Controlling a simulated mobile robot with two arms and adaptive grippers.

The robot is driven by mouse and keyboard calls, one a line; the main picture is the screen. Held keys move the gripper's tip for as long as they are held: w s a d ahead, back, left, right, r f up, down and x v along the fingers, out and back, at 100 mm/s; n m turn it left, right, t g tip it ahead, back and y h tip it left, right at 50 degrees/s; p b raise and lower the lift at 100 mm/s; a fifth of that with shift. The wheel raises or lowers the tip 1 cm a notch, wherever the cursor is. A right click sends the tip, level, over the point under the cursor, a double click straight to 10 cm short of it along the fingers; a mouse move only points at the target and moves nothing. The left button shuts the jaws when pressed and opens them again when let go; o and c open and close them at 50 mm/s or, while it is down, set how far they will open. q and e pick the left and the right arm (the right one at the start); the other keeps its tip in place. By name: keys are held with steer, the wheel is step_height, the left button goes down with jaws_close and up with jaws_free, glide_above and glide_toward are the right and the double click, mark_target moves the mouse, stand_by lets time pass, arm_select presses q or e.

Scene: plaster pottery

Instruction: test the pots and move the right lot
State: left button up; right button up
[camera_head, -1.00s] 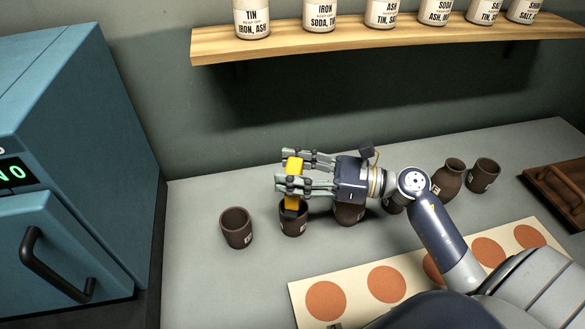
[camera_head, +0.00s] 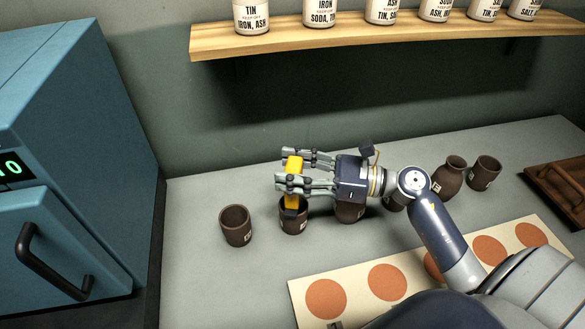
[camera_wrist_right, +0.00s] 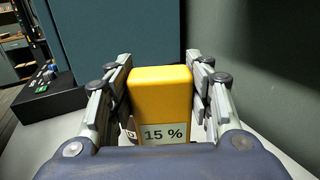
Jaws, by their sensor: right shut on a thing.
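My right gripper (camera_head: 290,172) is shut on a yellow handheld tester (camera_head: 294,182), held upright over a brown pot (camera_head: 293,219). The tester's dark lower end is at the pot's rim; I cannot tell if it touches. In the right wrist view the tester (camera_wrist_right: 160,95) stands between my fingers, and its screen (camera_wrist_right: 162,133) reads 15 %. A brown pot (camera_head: 236,227) stands to the left. Another pot (camera_head: 349,211) is partly hidden under my gripper, and one more (camera_head: 393,202) is behind my arm. A jug-like pot (camera_head: 449,179) and a pot (camera_head: 485,174) stand at the right. My left gripper is not in view.
A cream board (camera_head: 352,307) with several terracotta circles lies at the front. A wooden tray (camera_head: 556,192) is at the right edge. A blue cabinet (camera_head: 75,150) with a handle stands left. A wooden shelf (camera_head: 350,43) holds labelled jars above.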

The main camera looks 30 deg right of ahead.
steer(key=shift+f+b, duration=0.35)
steer(key=shift+b, duration=0.1)
stand_by(1.7)
steer(key=shift+r+p, duration=2.1)
steer(key=shift+r, duration=1.6)
steer(key=shift+f, duration=0.1)
